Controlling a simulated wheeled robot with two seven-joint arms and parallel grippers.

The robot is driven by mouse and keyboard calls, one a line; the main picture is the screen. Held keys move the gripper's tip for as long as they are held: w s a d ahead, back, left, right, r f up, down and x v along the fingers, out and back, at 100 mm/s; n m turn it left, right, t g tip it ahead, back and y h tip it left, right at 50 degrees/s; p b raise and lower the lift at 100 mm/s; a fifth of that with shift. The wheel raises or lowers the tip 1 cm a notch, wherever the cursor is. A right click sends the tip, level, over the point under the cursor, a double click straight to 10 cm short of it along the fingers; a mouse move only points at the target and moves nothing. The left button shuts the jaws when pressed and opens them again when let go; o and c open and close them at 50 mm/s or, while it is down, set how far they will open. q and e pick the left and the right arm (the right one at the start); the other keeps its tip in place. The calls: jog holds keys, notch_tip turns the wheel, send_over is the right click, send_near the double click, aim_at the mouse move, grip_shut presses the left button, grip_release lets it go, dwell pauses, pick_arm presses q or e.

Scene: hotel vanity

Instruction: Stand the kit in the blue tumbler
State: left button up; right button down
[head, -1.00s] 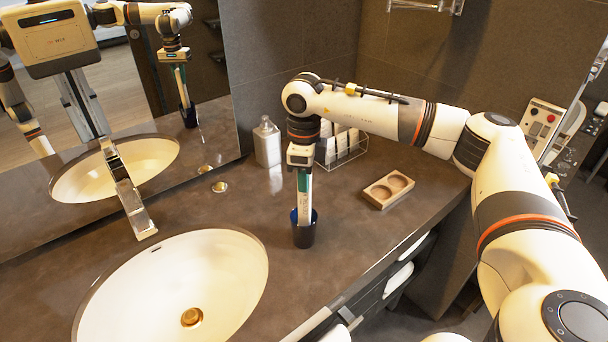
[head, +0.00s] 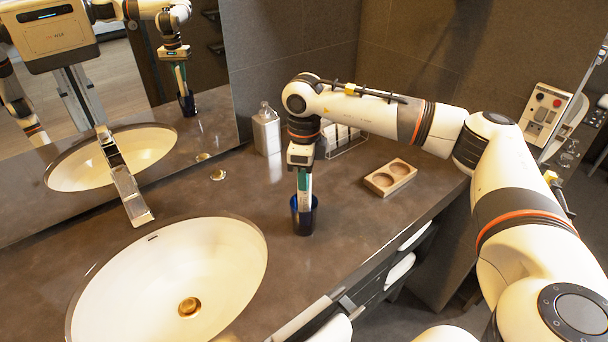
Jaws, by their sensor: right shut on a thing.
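The blue tumbler (head: 304,222) stands upright on the dark counter, right of the sink. My right gripper (head: 304,185) points straight down over it, shut on the kit (head: 304,202), a slim teal and white thing held upright. The kit's lower part is inside the tumbler's mouth, hidden by the dark blue wall. I cannot tell whether its lower end touches the tumbler's floor. The mirror at left repeats the gripper, kit and tumbler. My left gripper is not in view.
A soap bottle (head: 266,130) and a wire rack (head: 345,138) stand behind the gripper. A wooden tray with two round hollows (head: 390,177) lies to the right. The sink (head: 170,285) fills the left front. Counter around the tumbler is clear.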

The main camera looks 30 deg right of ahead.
jog(key=c, duration=1.2)
grip_release()
jog(key=shift+c, duration=0.2)
notch_tip(320, 180, up, 12)
jog(key=shift+r+b, duration=0.1)
jog(key=shift+b, duration=0.85)
